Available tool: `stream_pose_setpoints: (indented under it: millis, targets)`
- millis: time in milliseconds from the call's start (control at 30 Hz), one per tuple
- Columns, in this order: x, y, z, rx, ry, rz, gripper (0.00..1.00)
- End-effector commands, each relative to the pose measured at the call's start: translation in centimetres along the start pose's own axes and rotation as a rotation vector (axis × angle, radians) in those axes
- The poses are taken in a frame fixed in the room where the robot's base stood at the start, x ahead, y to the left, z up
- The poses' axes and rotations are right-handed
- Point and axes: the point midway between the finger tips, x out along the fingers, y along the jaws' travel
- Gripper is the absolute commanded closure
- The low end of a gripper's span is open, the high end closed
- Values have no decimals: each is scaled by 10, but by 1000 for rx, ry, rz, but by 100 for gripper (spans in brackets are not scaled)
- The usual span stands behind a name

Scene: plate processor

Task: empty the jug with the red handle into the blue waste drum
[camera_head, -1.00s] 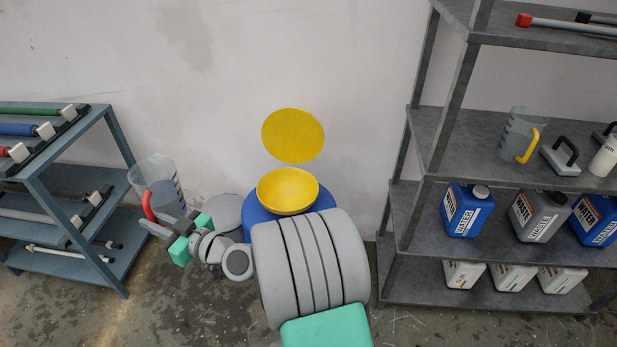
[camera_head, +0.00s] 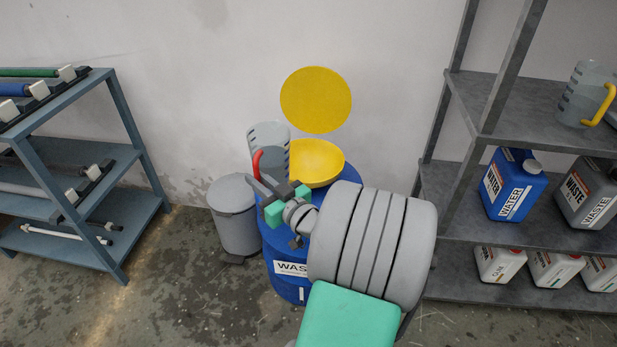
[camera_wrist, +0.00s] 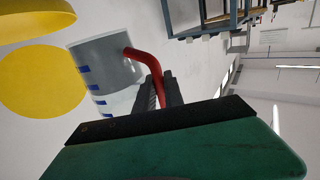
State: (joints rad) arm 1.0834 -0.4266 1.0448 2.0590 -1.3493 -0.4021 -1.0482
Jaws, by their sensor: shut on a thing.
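The clear jug (camera_head: 270,138) has a red handle (camera_head: 257,160) and stands out upright in the head view, beside the left rim of the yellow funnel (camera_head: 318,165). My gripper (camera_head: 262,186) is shut on the red handle. The wrist view shows the jug (camera_wrist: 108,68) and its handle (camera_wrist: 150,66) between my fingers (camera_wrist: 157,92). Blue marks run along the jug's side; I cannot tell how much liquid it holds. The blue waste drum (camera_head: 290,285) stands below, its label partly hidden by my arm. Its round yellow lid (camera_head: 316,100) is raised behind the funnel.
A grey bin (camera_head: 235,220) stands left of the drum. A blue-grey rack (camera_head: 140,190) with rods is at the left. A grey shelf (camera_head: 455,215) at the right holds water and waste canisters and a jug with a yellow handle (camera_head: 598,105). The wall is close behind.

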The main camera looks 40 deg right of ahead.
Motion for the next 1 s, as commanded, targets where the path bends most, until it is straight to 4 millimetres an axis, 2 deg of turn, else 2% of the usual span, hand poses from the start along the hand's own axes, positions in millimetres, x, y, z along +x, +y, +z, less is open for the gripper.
stream_pose_setpoints:
  millis: [33, 233, 567, 1000]
  targets:
    - [-6, 12, 22, -2, 5, 22, 100]
    - [-22, 33, 38, -8, 11, 65, 100]
    - [-25, 36, 35, -8, 14, 70, 100]
    - [-24, 42, 11, 110, -52, 71, 100]
